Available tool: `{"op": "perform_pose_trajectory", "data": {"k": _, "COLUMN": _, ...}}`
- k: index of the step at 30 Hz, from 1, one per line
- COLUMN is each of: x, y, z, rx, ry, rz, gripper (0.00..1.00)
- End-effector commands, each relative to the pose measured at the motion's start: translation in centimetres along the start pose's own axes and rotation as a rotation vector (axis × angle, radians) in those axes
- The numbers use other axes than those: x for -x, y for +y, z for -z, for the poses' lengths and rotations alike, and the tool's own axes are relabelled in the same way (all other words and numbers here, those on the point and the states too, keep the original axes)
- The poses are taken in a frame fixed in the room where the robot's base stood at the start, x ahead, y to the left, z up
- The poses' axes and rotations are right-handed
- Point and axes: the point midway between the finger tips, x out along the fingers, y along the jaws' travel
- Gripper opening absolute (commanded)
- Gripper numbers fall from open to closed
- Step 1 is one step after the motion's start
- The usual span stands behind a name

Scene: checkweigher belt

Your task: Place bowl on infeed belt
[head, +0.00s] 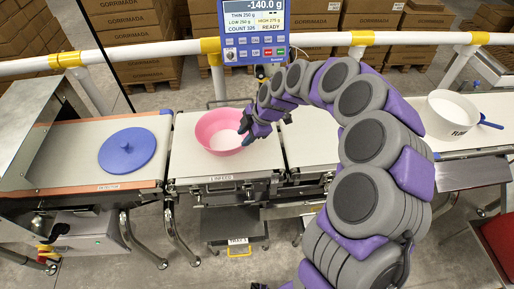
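A pink bowl (213,130) with a pale inside sits upright on, or just over, the white infeed belt (190,172); I cannot tell whether its base touches. A label reading "INFEED" is on the belt's front edge. My gripper (246,131) reaches down from the right at the bowl's right rim. Its fingers overlap the rim in the head view. Whether they are closed on the rim or apart is too small to tell.
A blue round lid (128,150) lies on the belt section to the left. A white tub (447,115) marked "FLOUR" and a blue scoop (487,123) are at the right. A blue display (252,28) stands behind, near a white-yellow rail (130,50). Stacked boxes are beyond.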

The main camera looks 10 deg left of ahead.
Motion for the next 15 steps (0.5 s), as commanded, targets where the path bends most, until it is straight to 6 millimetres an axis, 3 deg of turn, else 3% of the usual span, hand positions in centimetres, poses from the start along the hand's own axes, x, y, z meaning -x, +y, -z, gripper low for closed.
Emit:
{"op": "perform_pose_trajectory", "data": {"k": 8, "x": 0.2, "y": -0.1, "z": 0.3, "rx": -0.004, "ry": -0.001, "rz": 0.003, "gripper": 0.34}}
{"op": "perform_pose_trajectory", "data": {"k": 11, "x": 1.6, "y": -0.6, "z": 0.8, "rx": -0.043, "ry": 0.003, "rz": 0.006, "gripper": 0.34}}
{"op": "perform_pose_trajectory", "data": {"k": 15, "x": 5.5, "y": -3.1, "z": 2.5, "rx": -0.186, "ry": 0.002, "rz": 0.031, "gripper": 0.34}}
